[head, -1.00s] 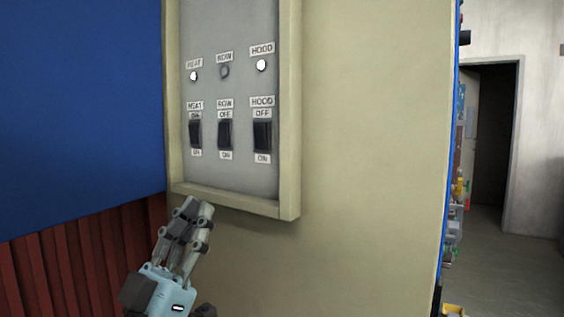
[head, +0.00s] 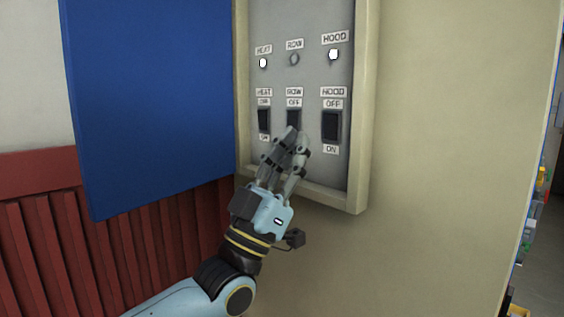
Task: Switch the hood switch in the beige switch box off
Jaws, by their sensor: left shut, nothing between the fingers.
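The beige switch box (head: 361,110) is on the beige wall with a grey panel inside. The hood switch (head: 331,126) is a black rocker at the right, with OFF above it and ON below. The HOOD lamp (head: 333,55) above it is lit white. The row switch (head: 293,119) is in the middle, its lower part hidden by my fingers, and the heat switch (head: 264,120) is at the left. My left gripper (head: 295,137) is shut and empty, its fingertips in front of the row switch's lower part, left of the hood switch. Whether it touches the panel I cannot tell.
The box's raised frame surrounds the panel, with its bottom ledge (head: 325,196) just below my fingers. A blue panel (head: 150,100) stands left of the box. The HEAT lamp (head: 263,63) is lit and the ROW lamp (head: 294,59) is dark. The wall right of the box is clear.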

